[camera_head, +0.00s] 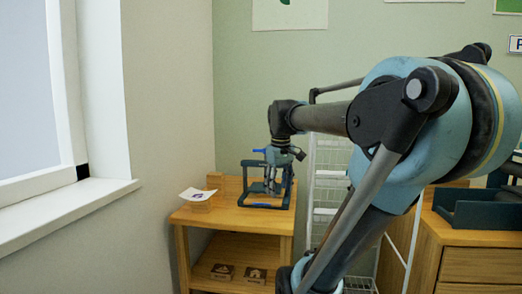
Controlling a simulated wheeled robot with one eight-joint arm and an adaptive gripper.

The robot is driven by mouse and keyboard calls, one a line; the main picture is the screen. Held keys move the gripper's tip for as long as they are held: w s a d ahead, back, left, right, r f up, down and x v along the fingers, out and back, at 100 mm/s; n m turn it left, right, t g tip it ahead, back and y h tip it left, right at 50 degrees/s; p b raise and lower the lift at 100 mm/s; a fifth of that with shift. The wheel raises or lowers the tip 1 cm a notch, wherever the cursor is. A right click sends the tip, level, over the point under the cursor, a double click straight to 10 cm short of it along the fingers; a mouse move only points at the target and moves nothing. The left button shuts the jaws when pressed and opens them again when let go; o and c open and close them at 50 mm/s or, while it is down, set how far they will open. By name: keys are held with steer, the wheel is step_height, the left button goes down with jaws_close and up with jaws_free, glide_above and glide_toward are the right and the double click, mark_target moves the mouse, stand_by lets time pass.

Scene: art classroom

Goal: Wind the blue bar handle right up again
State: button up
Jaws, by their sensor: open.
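A small dark press-like frame (287,190) stands on the top of a light wooden stand (238,219). A short blue bar (259,150) shows at the top of the frame, beside my wrist; it looks like the bar handle. A second blue strip (262,206) shows low at the front of the frame. My gripper (269,184) points down at the frame and is open. It overlaps the frame in this view, and I cannot tell whether it touches the handle. My wrist hides part of the handle and the screw.
A white paper (198,194) lies at the stand's left, near the window sill (70,215). A white wire rack (328,190) stands right of the stand, and a wooden cabinet (480,265) beyond my arm.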

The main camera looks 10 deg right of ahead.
steer(key=w+a+r+n, duration=0.3)
steer(key=w+r+n, duration=0.6)
steer(key=w+r, duration=1.65)
steer(key=w+f, duration=0.1)
steer(key=f, duration=0.4)
steer(key=w+f, duration=0.1)
steer(key=f, duration=0.5)
steer(key=w+d+f, duration=0.1)
steer(key=w+f, duration=0.1)
steer(key=f, duration=0.4)
steer(key=shift+c, duration=0.6)
jaws_close()
steer(key=shift+a, duration=0.15)
